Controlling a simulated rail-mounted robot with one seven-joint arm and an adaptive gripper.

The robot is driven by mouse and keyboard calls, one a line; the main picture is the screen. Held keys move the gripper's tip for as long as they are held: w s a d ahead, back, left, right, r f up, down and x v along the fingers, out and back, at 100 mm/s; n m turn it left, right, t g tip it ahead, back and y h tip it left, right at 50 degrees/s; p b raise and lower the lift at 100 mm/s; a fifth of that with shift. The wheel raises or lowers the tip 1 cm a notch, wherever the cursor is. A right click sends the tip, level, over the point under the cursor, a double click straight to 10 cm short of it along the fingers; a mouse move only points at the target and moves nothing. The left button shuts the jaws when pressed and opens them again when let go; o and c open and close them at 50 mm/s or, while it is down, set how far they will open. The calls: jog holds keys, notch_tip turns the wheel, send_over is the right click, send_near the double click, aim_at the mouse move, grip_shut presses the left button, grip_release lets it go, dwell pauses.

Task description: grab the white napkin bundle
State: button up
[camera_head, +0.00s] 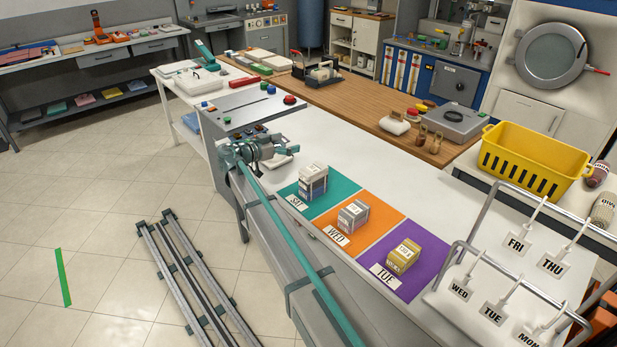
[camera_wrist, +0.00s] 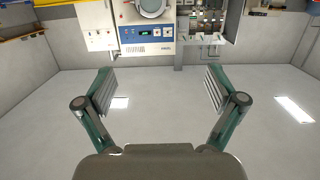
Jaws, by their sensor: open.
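My gripper (camera_wrist: 160,92) is open and empty in the wrist view, its two ribbed fingers spread wide over bare floor. No bundle shows between or near the fingers there. In the head view, a pale block-like bundle with grey-purple sides (camera_head: 313,181) sits on the teal SAT mat (camera_head: 332,198). A greyish bundle (camera_head: 353,216) sits on the orange WED mat (camera_head: 378,228), and a yellow-tan one (camera_head: 403,256) on the purple TUE mat (camera_head: 428,262). The SAT bundle looks the whitest, but I cannot tell surely which is the white napkin bundle.
A teal and grey mechanism (camera_head: 262,152) stands at the counter's left end, beside the SAT mat. A yellow basket (camera_head: 535,163) and a wire rack with day tags (camera_head: 515,270) stand right of the mats. A white rounded item (camera_head: 395,125) lies on the wooden counter behind.

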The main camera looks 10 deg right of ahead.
jog(key=b, duration=1.5)
send_near(302, 176)
jog(key=r+x, duration=0.1)
jog(key=x, duration=0.6)
jog(key=p+x, duration=0.1)
jog(key=x, duration=0.1)
jog(key=shift+f, duration=0.4)
jog(key=x, duration=0.1)
jog(key=p+x, duration=0.1)
jog(key=x, duration=0.2)
jog(key=shift+d+r+p, duration=0.25)
jog(key=shift+d+p, duration=0.05)
jog(key=shift+p, duration=0.05)
jog(key=shift+w+d+f, duration=0.15)
jog(key=shift+w+d, duration=0.1)
jog(key=shift+d, duration=0.15)
jog(key=c, duration=1.2)
jog(key=shift+c, duration=0.2)
